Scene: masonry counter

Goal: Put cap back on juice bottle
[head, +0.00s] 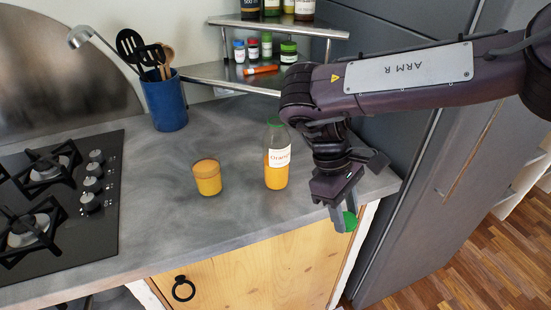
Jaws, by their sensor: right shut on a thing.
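The juice bottle (277,175) stands upright on the grey counter, with orange juice in its lower part and a white label. Its neck looks greenish, and my right arm passes close to its top in the picture. My right gripper (344,222) points down to the right of the bottle, in front of the counter's front right corner. It is shut on the green cap (351,221), which shows between the fingertips, apart from the bottle. My left gripper is not in view.
A glass of orange juice (207,178) stands left of the bottle. A blue utensil holder (165,102) and a black gas hob (62,205) are farther left. A metal shelf (222,74) with jars is behind. A grey fridge (425,150) stands right. Counter around the glass is clear.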

